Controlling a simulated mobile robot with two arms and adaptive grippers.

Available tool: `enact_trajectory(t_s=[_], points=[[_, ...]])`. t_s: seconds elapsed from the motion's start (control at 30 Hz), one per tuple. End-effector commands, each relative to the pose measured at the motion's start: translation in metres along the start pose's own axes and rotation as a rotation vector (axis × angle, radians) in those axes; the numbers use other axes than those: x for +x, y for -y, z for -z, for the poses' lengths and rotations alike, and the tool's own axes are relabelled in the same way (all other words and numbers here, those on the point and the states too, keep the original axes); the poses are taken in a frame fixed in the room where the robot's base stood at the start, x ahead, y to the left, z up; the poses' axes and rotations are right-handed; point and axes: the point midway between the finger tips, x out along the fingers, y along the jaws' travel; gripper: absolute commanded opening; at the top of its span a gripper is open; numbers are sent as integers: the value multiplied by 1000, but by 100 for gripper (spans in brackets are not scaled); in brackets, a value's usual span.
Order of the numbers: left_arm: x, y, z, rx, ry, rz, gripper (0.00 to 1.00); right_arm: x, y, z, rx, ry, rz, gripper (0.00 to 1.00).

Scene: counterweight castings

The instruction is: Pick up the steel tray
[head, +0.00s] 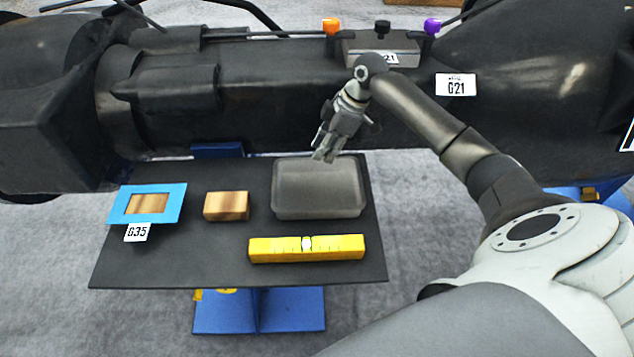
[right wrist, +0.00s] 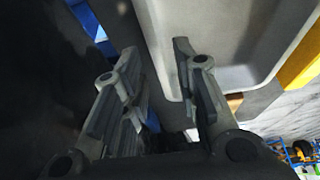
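The steel tray (head: 318,195) is a grey, shallow, rounded rectangular pan on the dark table, at its back right in the head view. In the right wrist view the tray (right wrist: 240,50) fills the upper right. My right gripper (head: 323,150) is at the tray's far edge in the head view, fingers pointing down. In the right wrist view its two fingers (right wrist: 150,75) are apart, with the tray's edge showing between and beyond them. I cannot tell whether a finger touches the tray. My left gripper is not in view.
On the dark table (head: 180,265) lie a yellow level (head: 307,248) in front of the tray, a wooden block (head: 226,206) to its left, and a blue frame (head: 172,208) around a wooden piece. A large black casting (head: 270,110) stands close behind the table.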

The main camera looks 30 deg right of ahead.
Motion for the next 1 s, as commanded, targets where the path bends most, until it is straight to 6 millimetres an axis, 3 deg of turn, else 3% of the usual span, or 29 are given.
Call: enact_trajectory(t_s=[0.13, 0.4, 0.67, 0.87, 1.0], points=[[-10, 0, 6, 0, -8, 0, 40, 15, 3, 2, 1, 1, 4, 28], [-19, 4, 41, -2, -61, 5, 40, 50, 3, 2, 1, 1, 0, 28], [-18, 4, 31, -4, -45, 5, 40, 53, 3, 2, 0, 1, -1, 28], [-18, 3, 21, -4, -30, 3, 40, 52, 3, 2, 0, 1, -1, 2], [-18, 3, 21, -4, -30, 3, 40, 52, 3, 2, 0, 1, -2, 0]])
